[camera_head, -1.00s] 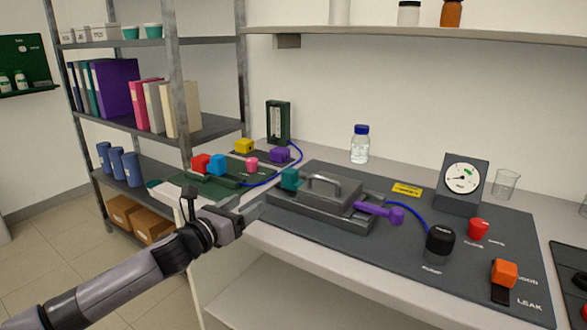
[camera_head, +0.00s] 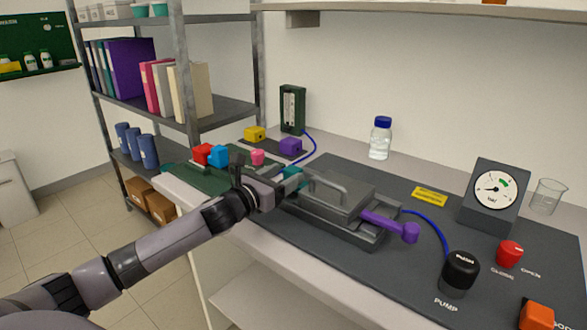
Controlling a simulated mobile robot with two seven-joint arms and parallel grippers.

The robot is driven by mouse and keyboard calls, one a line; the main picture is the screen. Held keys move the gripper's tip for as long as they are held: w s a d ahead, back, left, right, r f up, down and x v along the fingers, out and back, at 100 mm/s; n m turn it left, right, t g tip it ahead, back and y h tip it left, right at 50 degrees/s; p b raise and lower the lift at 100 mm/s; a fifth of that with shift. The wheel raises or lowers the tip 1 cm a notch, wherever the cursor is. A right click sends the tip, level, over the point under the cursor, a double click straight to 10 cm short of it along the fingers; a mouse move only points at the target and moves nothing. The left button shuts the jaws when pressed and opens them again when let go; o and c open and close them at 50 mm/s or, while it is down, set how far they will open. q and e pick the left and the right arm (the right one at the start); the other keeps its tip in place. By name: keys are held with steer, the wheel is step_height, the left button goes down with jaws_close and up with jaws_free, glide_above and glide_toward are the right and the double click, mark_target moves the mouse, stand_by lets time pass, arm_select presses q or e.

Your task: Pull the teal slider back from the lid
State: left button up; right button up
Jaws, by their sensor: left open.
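The teal slider (camera_head: 292,172) is at the left end of the grey metal lid (camera_head: 338,195) on the rig. It is partly hidden by my left gripper. My right gripper is not in view.
Red, blue, pink, yellow and purple knobs, such as the yellow one (camera_head: 255,133), stand behind the gripper. A black pump knob (camera_head: 460,271), red knob (camera_head: 509,254), gauge (camera_head: 492,190) and beaker (camera_head: 547,196) are at right. A bottle (camera_head: 380,138) stands behind the lid.

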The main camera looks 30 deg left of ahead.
mark_target(288, 173)
arm_select(q)
steer(key=shift+w+d, duration=0.2)
steer(key=shift+w, duration=1.8)
